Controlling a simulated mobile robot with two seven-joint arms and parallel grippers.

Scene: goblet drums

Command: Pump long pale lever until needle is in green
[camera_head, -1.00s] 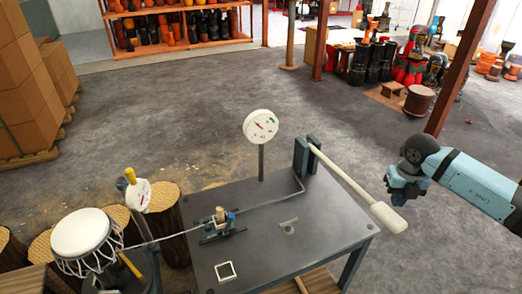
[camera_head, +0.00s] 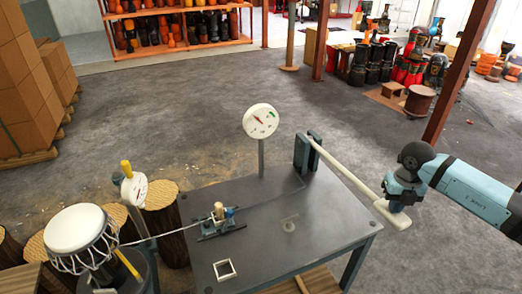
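The long pale lever (camera_head: 350,176) slopes from a dark upright bracket (camera_head: 308,151) on the table's right side down to a thicker grip end (camera_head: 391,213) past the right edge. My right gripper (camera_head: 390,200) is at the lever just above that grip end, apparently touching or very close. Its fingers are small and partly hidden, so their opening is unclear. A round white gauge (camera_head: 260,121) stands on a post behind the table; its red needle points to the upper left. A small green mark shows on its face, away from the needle. My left gripper is out of view.
The dark table (camera_head: 330,235) carries a small clamp-like device (camera_head: 220,218) and a pale square frame (camera_head: 224,270). A second small gauge (camera_head: 134,189) and a white-topped drum (camera_head: 76,230) stand at left. Open floor lies behind the table.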

